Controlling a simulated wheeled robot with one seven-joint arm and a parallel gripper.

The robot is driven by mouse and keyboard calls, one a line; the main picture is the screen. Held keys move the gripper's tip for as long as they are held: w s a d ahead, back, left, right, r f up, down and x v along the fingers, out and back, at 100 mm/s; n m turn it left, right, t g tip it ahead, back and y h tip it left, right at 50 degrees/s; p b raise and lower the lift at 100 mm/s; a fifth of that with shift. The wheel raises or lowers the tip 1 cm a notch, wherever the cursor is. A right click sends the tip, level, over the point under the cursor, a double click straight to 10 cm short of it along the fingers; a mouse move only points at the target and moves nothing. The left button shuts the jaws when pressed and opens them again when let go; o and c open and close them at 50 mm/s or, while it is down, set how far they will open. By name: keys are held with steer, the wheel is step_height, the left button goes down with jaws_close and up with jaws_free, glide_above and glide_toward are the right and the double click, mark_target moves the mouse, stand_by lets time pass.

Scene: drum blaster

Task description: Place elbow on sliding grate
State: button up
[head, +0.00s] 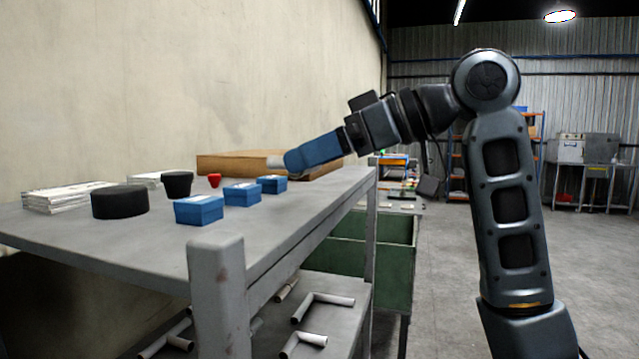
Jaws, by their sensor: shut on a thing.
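My gripper (291,161) has blue fingers and reaches left over the far end of the grey table. It is shut on a pale grey piece, the elbow (275,161), of which only a short end shows past the fingertips. The fingers hide the rest of it. It is held in front of the cardboard box; I cannot tell its height above the table. Similar pale bent pipes (322,301) lie on the shelf below. I cannot make out a sliding grate in this view.
The grey table (130,235) holds blue boxes (199,209), a black cylinder (120,202), a black cup (177,184), a red item (214,180), white stacks (62,197) and a cardboard box (225,163). A green bin (385,258) stands beyond. The floor at right is open.

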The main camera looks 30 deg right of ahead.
mark_target(320, 207)
steer(key=shift+f, duration=2.05)
steer(key=o, duration=0.8)
steer(key=shift+f, duration=0.1)
